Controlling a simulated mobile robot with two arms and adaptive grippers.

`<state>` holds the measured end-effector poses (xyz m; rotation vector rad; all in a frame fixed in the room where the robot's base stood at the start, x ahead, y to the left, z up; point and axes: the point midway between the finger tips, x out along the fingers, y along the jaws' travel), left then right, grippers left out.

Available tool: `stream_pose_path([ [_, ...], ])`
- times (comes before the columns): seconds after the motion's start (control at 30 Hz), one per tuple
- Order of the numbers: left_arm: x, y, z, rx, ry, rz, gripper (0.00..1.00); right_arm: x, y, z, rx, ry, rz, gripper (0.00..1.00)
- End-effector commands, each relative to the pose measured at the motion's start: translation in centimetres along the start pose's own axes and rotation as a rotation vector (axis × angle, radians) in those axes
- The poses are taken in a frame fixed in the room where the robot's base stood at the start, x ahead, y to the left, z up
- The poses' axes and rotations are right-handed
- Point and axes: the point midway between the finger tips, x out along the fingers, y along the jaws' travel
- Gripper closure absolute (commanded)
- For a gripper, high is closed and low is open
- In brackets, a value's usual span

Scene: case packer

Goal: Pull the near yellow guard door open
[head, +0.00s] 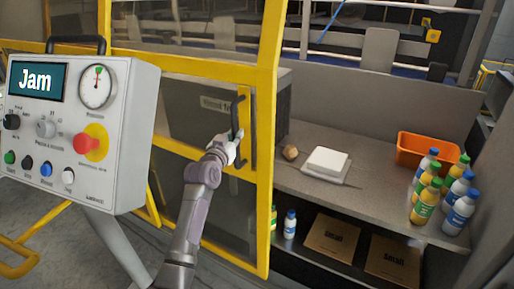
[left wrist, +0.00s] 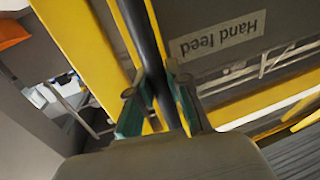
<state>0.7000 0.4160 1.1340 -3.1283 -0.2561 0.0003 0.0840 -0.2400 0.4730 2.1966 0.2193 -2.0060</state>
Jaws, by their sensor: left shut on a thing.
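The near yellow guard door (head: 264,190) is a yellow frame with a see-through panel, standing at the middle of the head view. A dark vertical handle bar (head: 235,112) is mounted near its right edge. My left gripper (head: 236,137) is at the handle, shut on it. In the left wrist view the dark handle bar (left wrist: 147,45) runs down between the two fingers of the left gripper (left wrist: 160,100). A "Hand feed" label (left wrist: 217,35) shows on a grey surface beyond the door. My right gripper is not in view.
A control panel (head: 125,135) with a "Jam" screen stands close at the left. Right of the door, a grey bench (head: 345,205) holds a white block (head: 327,163), an orange bin (head: 415,150) and several bottles (head: 427,200). "Small" cartons (head: 333,235) lie on the shelf below.

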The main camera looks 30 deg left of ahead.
Motion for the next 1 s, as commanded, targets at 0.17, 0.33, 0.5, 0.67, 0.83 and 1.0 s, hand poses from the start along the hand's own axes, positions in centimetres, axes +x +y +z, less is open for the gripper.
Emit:
stream_pose_path([
  [0.17,0.7,-3.6,0.0,0.005,0.008,-0.004,1.0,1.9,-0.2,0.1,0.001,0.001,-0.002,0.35],
  [0.33,0.9,-4.2,0.0,-0.002,0.001,0.005,1.0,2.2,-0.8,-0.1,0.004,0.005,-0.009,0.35],
  [0.5,0.9,-4.1,0.1,-0.003,-0.004,0.007,1.0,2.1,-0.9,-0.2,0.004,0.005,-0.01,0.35],
  [0.67,0.9,-4.2,0.1,-0.002,-0.003,0.005,0.73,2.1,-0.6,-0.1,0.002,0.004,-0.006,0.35],
  [0.83,0.9,-4.3,0.0,-0.001,-0.001,0.003,0.57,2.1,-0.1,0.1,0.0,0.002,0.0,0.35],
  [1.0,0.9,-4.4,-0.1,0.0,0.0,0.002,0.57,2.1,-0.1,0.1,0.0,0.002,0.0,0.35],
])
